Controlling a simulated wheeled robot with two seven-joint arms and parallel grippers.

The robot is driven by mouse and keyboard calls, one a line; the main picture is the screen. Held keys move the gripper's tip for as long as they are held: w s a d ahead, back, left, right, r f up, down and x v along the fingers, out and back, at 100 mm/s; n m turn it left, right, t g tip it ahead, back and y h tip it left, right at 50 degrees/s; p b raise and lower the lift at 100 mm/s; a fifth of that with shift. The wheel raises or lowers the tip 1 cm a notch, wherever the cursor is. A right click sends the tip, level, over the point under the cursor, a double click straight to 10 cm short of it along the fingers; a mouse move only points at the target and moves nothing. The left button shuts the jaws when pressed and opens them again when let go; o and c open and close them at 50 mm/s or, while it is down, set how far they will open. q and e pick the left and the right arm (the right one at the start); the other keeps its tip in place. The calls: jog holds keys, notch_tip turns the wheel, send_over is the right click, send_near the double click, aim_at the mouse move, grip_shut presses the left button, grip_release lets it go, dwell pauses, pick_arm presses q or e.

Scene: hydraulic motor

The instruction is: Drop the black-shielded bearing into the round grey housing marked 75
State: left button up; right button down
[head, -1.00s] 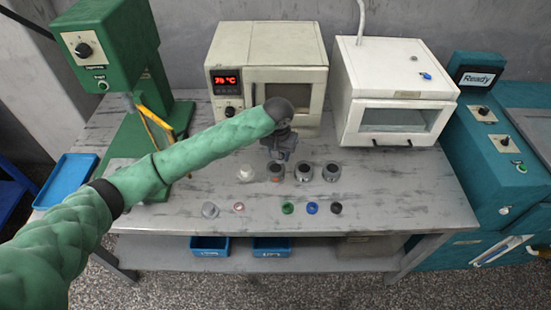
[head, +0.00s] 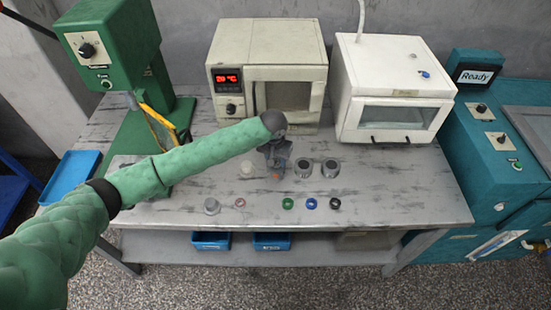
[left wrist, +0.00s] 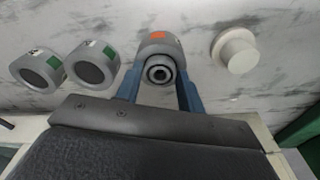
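My left gripper (head: 277,165) points down over a round grey housing with an orange mark (left wrist: 157,42). In the left wrist view its blue fingers (left wrist: 160,88) stand on either side of a small dark-faced ring, the black-shielded bearing (left wrist: 160,72), and are shut on it. The bearing lines up with the housing; I cannot tell whether it is inside the bore. Two more round grey housings, (head: 303,168) and (head: 331,168), stand to the right in the head view and carry green marks. No 75 is readable on any housing. My right gripper is not in view.
A pale flanged part (left wrist: 236,50) stands beside the orange-marked housing. Green (head: 287,203), blue (head: 311,203) and black (head: 335,203) rings lie in front. An oven (head: 225,45) and a white box (head: 390,75) stand behind. The table's front right is clear.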

pick_arm(q)
jog(key=o, duration=0.3)
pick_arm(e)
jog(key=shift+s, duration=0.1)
pick_arm(q)
jog(key=shift+r, duration=0.4)
jog(key=r, duration=0.1)
jog(key=r+b, duration=0.2)
jog(key=r, duration=0.1)
jog(key=shift+s+a, duration=0.1)
jog(key=shift+s, duration=0.15)
jog(key=shift+s+a+r+b, duration=0.15)
jog(key=shift+r+b, duration=0.15)
jog(key=shift+r, duration=0.9)
jog(key=shift+s+d+r+b, duration=0.1)
jog(key=shift+r+b, duration=0.2)
jog(key=shift+r, duration=0.95)
jog(key=shift+s+a+r+b, duration=0.15)
jog(key=shift+r+b, duration=0.15)
jog(key=shift+r, duration=0.9)
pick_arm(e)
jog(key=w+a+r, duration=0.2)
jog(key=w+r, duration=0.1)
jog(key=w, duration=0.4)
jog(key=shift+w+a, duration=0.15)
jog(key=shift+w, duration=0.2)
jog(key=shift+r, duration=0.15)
